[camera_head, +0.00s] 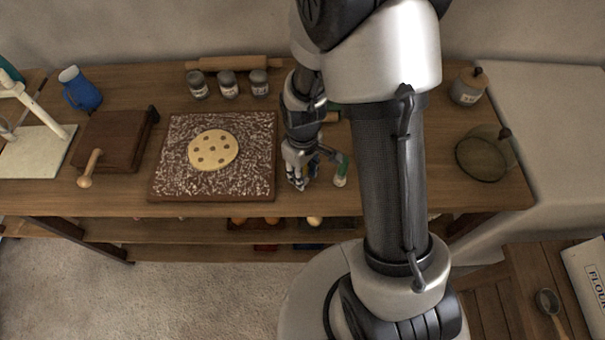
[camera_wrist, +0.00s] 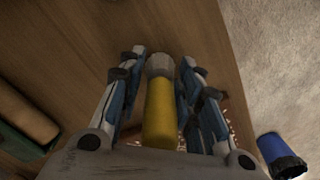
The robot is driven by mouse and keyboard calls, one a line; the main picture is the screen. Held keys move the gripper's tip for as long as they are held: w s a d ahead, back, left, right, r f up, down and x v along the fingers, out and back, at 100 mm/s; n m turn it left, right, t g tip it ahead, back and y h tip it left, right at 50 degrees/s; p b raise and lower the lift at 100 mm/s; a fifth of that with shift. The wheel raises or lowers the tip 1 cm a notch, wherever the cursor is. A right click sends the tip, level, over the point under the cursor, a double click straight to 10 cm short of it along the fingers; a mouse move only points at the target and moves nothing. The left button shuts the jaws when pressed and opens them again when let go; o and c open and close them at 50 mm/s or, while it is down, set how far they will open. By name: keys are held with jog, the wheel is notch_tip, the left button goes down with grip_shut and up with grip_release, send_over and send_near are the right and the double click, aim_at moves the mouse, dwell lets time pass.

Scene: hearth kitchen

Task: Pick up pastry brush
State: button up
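My gripper (camera_head: 298,178) is low over the wooden table, right of the speckled board. In the wrist view, the two fingers of my gripper (camera_wrist: 163,68) stand apart. A yellow cylindrical piece with a grey-white end, which looks like the pastry brush (camera_wrist: 160,108), lies between them. Narrow gaps show on both sides of it. In the head view it is mostly hidden by the fingers, so I cannot tell whether it touches the table. A small green-and-white object (camera_head: 340,176) is just right of the fingers; I cannot tell what it is.
The speckled board (camera_head: 168,168) carries flat round dough (camera_head: 213,150). Several jars (camera_head: 228,84) and a rolling pin (camera_head: 232,63) are at the back. A blue jug (camera_head: 82,92) and brown box (camera_head: 110,142) stand left. A glass bowl (camera_head: 482,158) and lidded jar (camera_head: 467,88) are right.

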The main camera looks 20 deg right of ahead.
grip_shut()
jog(key=shift+r, duration=0.1)
